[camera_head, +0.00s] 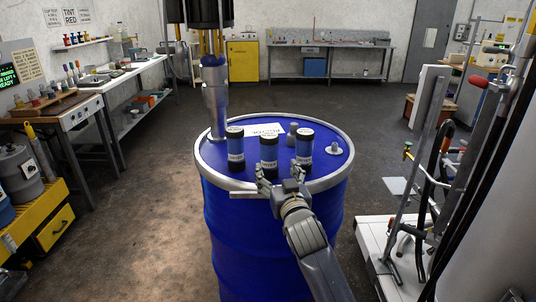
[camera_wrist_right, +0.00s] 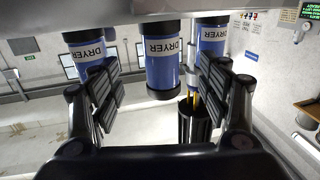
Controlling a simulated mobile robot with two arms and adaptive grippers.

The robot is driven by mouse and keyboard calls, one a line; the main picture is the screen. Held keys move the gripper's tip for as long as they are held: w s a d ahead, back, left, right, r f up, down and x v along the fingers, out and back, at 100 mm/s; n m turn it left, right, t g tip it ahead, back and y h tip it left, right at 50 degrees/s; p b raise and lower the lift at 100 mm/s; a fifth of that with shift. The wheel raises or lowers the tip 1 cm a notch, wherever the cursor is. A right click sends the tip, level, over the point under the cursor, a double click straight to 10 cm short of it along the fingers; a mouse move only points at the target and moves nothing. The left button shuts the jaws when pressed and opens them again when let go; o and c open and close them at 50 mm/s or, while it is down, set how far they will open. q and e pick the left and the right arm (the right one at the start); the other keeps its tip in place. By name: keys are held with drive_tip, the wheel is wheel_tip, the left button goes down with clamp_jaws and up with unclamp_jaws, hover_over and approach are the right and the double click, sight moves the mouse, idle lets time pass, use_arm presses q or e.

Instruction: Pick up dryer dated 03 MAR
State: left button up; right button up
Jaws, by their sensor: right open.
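Three blue dryer canisters with black caps and white labels stand upright on the blue drum (camera_head: 235,235): a left one (camera_head: 235,155), a middle one (camera_head: 268,157) and a right one (camera_head: 304,151). The dates on the labels cannot be read. My right gripper (camera_head: 281,180) is open at the drum's near rim, in front of the middle canister. In the right wrist view, which looks upside down, the middle canister (camera_wrist_right: 162,62) appears between the open fingers (camera_wrist_right: 158,95), beyond the tips. The other two canisters (camera_wrist_right: 85,45) (camera_wrist_right: 211,38) flank it. My left gripper is not in view.
A metal pump tube (camera_head: 215,100) rises from the drum's left side. A cart with upright bars (camera_head: 375,250) stands at right; floor at left is clear.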

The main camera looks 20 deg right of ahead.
sight(271, 159)
drive_tip(key=w, duration=0.3)
drive_tip(key=shift+w+d, duration=0.15)
drive_tip(key=shift+w, duration=0.45)
drive_tip(key=shift+w+r+p, duration=0.15)
drive_tip(key=shift+w+p, duration=0.1)
drive_tip(key=shift+p, duration=0.15)
drive_tip(key=w+p, duration=0.1)
drive_tip(key=w, duration=0.2)
drive_tip(key=shift+r, duration=0.2)
drive_tip(key=shift+w+d+f, duration=0.1)
drive_tip(key=shift+w, duration=0.7)
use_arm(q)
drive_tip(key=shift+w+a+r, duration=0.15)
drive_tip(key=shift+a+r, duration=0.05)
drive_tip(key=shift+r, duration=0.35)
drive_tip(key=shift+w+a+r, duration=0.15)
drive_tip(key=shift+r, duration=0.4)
use_arm(e)
drive_tip(key=c, duration=1.3)
